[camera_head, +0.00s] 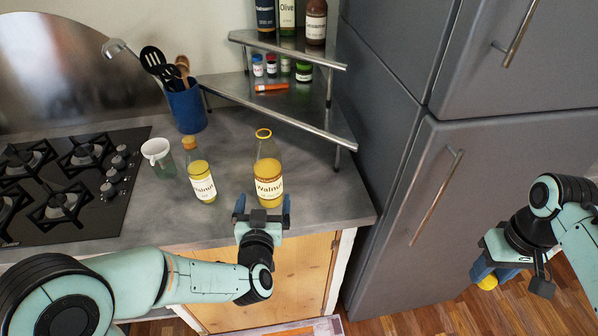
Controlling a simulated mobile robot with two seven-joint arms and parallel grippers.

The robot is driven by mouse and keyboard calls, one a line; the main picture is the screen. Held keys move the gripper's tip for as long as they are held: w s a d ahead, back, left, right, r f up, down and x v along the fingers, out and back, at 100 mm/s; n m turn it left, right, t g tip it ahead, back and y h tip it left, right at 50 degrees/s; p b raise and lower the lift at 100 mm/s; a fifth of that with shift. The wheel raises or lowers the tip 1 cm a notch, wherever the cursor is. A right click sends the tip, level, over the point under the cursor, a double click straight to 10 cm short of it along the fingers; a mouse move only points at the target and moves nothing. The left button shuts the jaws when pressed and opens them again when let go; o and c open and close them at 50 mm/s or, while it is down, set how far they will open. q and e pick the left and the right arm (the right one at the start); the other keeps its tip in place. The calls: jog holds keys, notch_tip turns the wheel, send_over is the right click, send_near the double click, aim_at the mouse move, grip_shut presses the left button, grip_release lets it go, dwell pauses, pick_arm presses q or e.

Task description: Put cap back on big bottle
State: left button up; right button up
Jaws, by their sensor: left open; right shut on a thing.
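The big bottle (267,172) stands upright on the counter, with yellow contents, a "Walnut" label and an uncapped mouth with a yellow rim. My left gripper (262,206) is open at the counter's front edge, its blue fingertips to either side of the bottle's lower part in the picture. I cannot tell whether they touch it. My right gripper (484,274) is at the far right, low in front of the grey cabinet, shut on a yellow cap (488,283). The cap is partly hidden by the fingers.
A smaller Walnut bottle (201,178) with an orange cap stands left of the big one. A metal corner shelf (300,118) rises behind.

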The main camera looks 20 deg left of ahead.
aim_at(268, 184)
pick_arm(q)
jog(key=x, duration=0.6)
jog(key=shift+w+a+f, duration=0.1)
pick_arm(e)
jog(key=shift+w+r, duration=0.15)
jog(key=shift+r, duration=0.2)
pick_arm(q)
jog(key=p+x, duration=0.1)
jog(key=x, duration=0.3)
jog(key=shift+w+a, duration=0.2)
pick_arm(e)
jog(key=shift+w+r, duration=0.2)
jog(key=shift+r, duration=0.5)
pick_arm(q)
jog(key=shift+w+a+f+p, duration=0.1)
jog(key=shift+w+a+p, duration=0.05)
jog(key=shift+w+p, duration=0.2)
jog(key=shift+s, duration=0.1)
jog(key=c, duration=1.4)
jog(key=shift+r, duration=0.25)
pick_arm(e)
jog(key=shift+r, duration=0.1)
